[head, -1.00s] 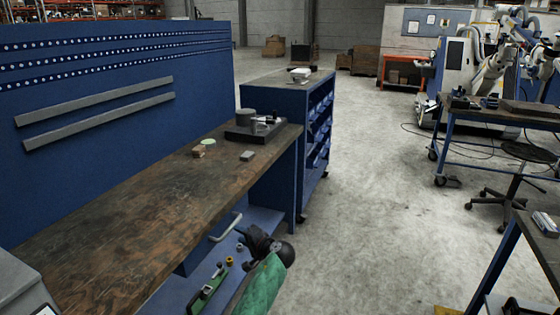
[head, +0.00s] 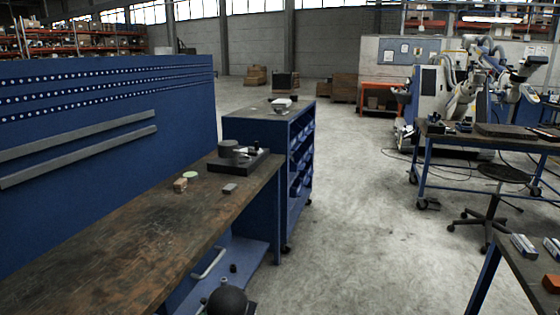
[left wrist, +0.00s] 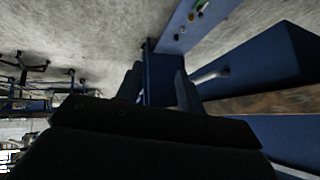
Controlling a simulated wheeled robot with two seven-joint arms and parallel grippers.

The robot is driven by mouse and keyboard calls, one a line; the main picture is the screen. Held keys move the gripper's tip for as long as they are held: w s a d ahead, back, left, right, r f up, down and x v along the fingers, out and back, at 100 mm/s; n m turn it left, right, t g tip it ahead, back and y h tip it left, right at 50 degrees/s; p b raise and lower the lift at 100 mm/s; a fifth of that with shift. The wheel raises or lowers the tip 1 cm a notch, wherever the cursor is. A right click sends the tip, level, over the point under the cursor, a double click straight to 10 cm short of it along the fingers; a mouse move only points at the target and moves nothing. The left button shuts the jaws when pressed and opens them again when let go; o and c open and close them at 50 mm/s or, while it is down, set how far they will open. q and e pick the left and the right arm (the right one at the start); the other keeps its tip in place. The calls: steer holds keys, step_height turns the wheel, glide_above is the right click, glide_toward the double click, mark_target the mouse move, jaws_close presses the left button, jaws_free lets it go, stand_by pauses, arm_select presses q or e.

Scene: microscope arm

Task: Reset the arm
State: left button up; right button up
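On the far end of the wooden workbench stands a dark device (head: 238,163) with a flat rectangular base. A grey round block sits at its left and a small light-and-dark part at its right. It is too small to tell how its arm is set. My left gripper (left wrist: 158,84) shows only in the left wrist view as two dark fingers apart, with nothing seen between them. It is near the bench's blue underside, well away from the device. My right gripper is not in view.
The workbench (head: 115,245) top is mostly clear. A brown block (head: 180,185), a greenish disc (head: 190,175) and a grey block (head: 229,188) lie near the device. A blue cabinet (head: 264,142) stands behind. The floor (head: 350,200) to the right is open.

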arm_select(q)
steer(key=s+f+g+p, duration=0.1)
steer(key=s+f, duration=0.3)
steer(key=s, duration=0.8)
steer(key=s+a+f+g+h+p, duration=0.1)
steer(key=s+f+g+p, duration=0.1)
steer(key=s, duration=1.1)
steer(key=s+a+f+g+h+p, duration=0.1)
steer(key=s+f+g, duration=0.2)
steer(key=s+f, duration=0.4)
steer(key=s, duration=0.5)
steer(key=shift+s, duration=0.4)
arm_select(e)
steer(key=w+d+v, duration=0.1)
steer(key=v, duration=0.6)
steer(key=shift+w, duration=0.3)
